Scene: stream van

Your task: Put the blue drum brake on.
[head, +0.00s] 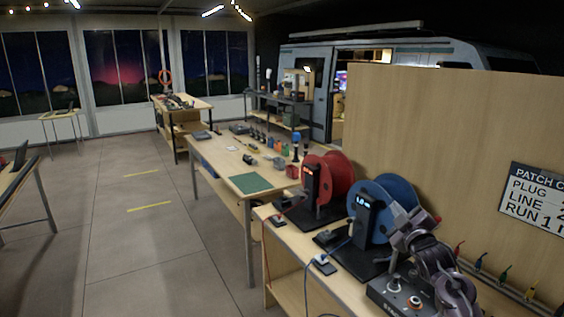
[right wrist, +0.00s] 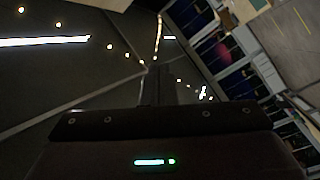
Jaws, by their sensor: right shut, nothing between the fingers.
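The blue drum (head: 402,193) stands on a black base (head: 345,256) on the near bench, with a black upright box (head: 364,217) carrying a small lit display on its front. My right gripper (head: 399,212) is shut and empty, at the right front side of the blue drum. Whether it touches the drum I cannot tell. The brake itself I cannot make out; my gripper and arm hide part of the drum's right side. The right wrist view shows mostly ceiling lights and windows, no drum that I can recognise. My left gripper is not in view.
A red drum (head: 340,172) with a similar black box stands behind and left of the blue one. A control box (head: 395,297) with knobs sits at the bench's front. A tall wooden panel (head: 455,130) with a sign (head: 535,198) rises behind.

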